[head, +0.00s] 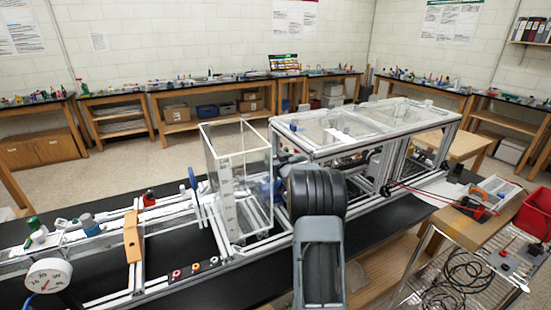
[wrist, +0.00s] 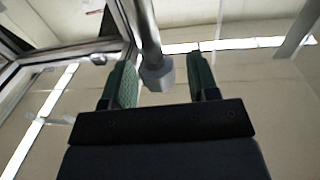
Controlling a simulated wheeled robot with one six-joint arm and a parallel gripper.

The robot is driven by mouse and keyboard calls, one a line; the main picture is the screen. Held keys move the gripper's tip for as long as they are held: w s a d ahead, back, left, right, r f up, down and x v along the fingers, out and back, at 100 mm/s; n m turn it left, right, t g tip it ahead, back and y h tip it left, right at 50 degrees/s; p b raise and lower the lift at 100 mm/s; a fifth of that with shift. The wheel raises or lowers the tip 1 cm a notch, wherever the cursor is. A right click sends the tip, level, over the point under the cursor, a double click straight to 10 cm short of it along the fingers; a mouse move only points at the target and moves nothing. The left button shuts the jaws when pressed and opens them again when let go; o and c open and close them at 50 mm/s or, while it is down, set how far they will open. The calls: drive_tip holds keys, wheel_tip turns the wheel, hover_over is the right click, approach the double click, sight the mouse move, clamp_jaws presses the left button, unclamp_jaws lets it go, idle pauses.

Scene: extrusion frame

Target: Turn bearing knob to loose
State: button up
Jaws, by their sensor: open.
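In the wrist view my gripper (wrist: 162,72) is open, with one green-padded finger on each side. A grey rod with a wider faceted end (wrist: 157,75) reaches down from the top into the gap between the fingers. It sits closer to the left finger, and a gap shows on both sides. I cannot tell whether this faceted end is the bearing knob, and no loose mark is readable. In the head view my dark arm covers the gripper and the part of the frame it reaches into.
The aluminium extrusion frame (head: 285,137) with clear panels stands right behind my arm. A clear upright tank (head: 238,170) is close on the left. An orange block (head: 132,236) and a round dial (head: 48,276) are farther left. A red bin (head: 537,212) is at right.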

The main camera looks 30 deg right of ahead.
drive_tip(key=shift+c, duration=0.3)
drive_tip(key=c, duration=0.9)
drive_tip(key=shift+o, duration=0.2)
drive_tip(key=shift+r+n+y+p, duration=0.15)
drive_tip(key=shift+n+y+p, duration=0.15)
drive_tip(key=shift+y+p, duration=0.1)
drive_tip(key=shift+n+y+p, duration=0.3)
drive_tip(key=shift+n+y, duration=0.2)
drive_tip(key=shift+y, duration=0.3)
drive_tip(key=o, duration=0.9)
drive_tip(key=shift+f, duration=0.2)
